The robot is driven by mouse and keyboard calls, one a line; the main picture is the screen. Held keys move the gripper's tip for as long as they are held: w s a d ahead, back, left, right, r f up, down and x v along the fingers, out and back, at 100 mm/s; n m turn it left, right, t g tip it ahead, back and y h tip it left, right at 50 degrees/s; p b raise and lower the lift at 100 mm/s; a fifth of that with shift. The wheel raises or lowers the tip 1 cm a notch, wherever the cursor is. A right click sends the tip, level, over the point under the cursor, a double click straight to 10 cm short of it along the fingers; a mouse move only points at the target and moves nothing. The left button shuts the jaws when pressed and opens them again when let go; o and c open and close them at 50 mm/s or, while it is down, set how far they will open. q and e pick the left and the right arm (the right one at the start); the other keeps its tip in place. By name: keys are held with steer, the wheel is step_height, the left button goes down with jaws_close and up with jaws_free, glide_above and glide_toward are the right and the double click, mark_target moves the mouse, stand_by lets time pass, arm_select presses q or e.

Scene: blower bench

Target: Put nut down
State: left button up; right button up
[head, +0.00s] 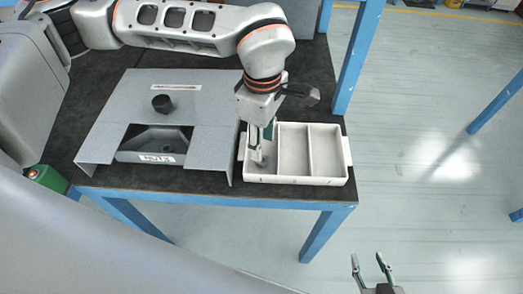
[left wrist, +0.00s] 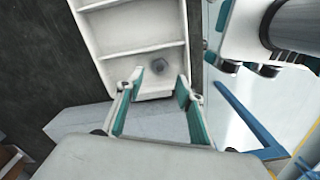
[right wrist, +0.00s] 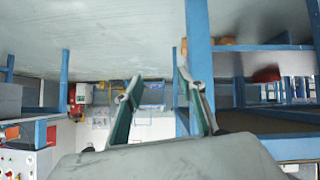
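A grey nut (left wrist: 159,67) lies in an end compartment of the white tray (left wrist: 88,7), against the compartment floor. My left gripper (left wrist: 160,80) is open, its two teal-padded fingers apart with the nut showing beyond and between the tips, not gripped. In the head view my left gripper (head: 260,152) points down into the left compartment of the three-compartment tray (head: 312,181); the nut cannot be made out there. My right gripper (head: 371,262) is open and empty, off the bench at the lower right; its spread fingers also show in the right wrist view (right wrist: 158,77).
A grey sloped cover (head: 120,100) with a dark round piece (head: 162,103) on top stands left of the tray. A bin labelled NUTS (head: 155,158) shows in its opening. A blue post (head: 357,55) rises behind the tray. The tray's middle and right compartments look empty.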

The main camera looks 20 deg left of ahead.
arm_select(q)
step_height(320, 180, up, 6)
steer(key=shift+r, duration=0.1)
steer(key=shift+r+p, duration=0.1)
steer(key=shift+p, duration=0.2)
stand_by(0.3)
